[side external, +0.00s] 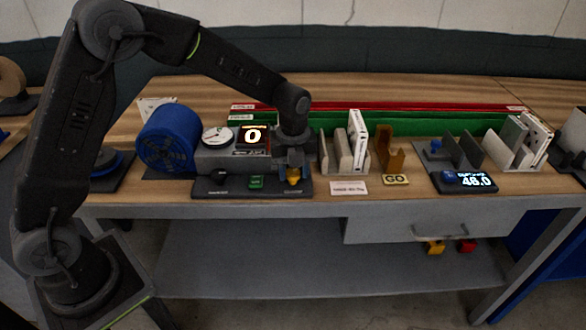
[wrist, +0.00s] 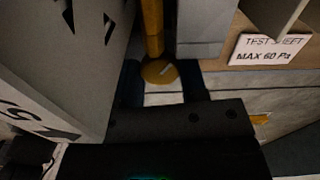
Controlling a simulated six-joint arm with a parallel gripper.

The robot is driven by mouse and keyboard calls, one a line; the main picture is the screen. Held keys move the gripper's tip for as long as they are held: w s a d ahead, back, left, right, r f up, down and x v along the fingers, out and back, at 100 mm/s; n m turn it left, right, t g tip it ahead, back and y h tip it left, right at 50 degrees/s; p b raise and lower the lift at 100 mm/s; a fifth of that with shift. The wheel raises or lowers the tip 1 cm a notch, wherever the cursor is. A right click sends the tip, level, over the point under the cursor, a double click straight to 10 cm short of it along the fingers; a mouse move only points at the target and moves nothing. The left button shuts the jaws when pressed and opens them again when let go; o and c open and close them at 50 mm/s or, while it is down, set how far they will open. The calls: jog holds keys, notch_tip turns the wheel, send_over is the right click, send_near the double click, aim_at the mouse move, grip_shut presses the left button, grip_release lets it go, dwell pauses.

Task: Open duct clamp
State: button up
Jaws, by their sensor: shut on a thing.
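The duct clamp's yellow handle (side external: 293,177) shows at the right end of the grey test rig (side external: 240,158). In the wrist view the handle (wrist: 152,28) is a yellow bar ending in a round knob. My gripper (side external: 294,166) points down over this end of the rig. Its dark fingers (wrist: 162,84) stand on both sides of the knob and are shut on the handle. The exact contact is dim and partly hidden by the gripper.
A blue fan (side external: 167,140) and a round gauge (side external: 217,135) are left of my gripper. A rack with white filters (side external: 357,140) stands close on the right. A "TEST ... MAX 60 Pa" card (wrist: 270,50) lies nearby. The bench front edge is clear.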

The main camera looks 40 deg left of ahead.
aim_at(293, 172)
dwell(0.3)
jog(key=o, duration=0.6)
jog(key=shift+o, duration=0.2)
notch_tip(293, 172, up, 14)
jog(key=shift+o, duration=0.3)
